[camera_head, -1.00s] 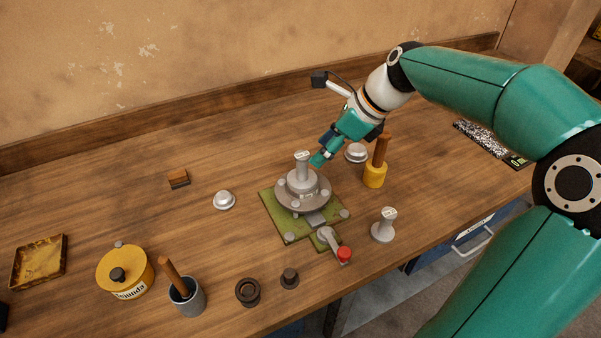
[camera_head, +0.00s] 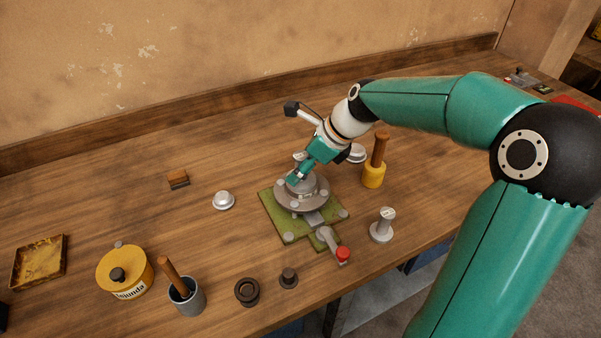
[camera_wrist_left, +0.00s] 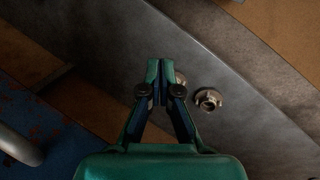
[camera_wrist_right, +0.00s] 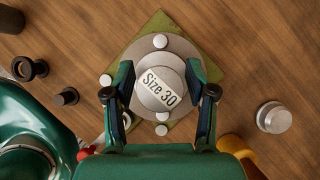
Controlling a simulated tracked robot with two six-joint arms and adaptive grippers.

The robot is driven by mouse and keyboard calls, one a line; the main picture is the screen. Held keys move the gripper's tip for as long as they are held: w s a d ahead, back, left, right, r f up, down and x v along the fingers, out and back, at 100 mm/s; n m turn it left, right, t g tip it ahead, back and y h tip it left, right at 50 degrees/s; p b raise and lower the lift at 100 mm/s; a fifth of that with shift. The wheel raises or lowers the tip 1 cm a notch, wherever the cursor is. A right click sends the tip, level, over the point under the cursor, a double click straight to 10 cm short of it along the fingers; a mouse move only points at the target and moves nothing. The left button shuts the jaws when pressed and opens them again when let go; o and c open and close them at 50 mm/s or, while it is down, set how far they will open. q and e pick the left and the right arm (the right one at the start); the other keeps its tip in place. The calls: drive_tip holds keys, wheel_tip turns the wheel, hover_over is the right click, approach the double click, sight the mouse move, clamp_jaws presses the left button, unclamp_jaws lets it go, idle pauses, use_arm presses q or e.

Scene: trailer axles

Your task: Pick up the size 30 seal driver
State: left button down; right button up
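The size 30 seal driver (camera_wrist_right: 159,88) is grey, with a white "Size 30" label on top, in the right wrist view. In the head view it stands upright on the round grey hub (camera_head: 316,198), partly hidden by my right gripper (camera_head: 297,178). In the right wrist view my right gripper (camera_wrist_right: 160,75) is open, one finger on each side of the driver's top. I cannot tell whether the fingers touch it. My left gripper (camera_wrist_left: 159,68) is shut and empty in the left wrist view, and is outside the head view.
The hub sits on a green plate (camera_head: 275,222) with a red-knobbed lever (camera_head: 343,254). A second grey driver (camera_head: 382,226) and a wooden-handled yellow tool (camera_head: 373,175) stand to the right. Silver caps (camera_head: 223,200), a yellow tin (camera_head: 124,272) and a grey cup (camera_head: 187,297) stand around.

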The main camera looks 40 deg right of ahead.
clamp_jaws()
drive_tip(key=shift+r, duration=0.1)
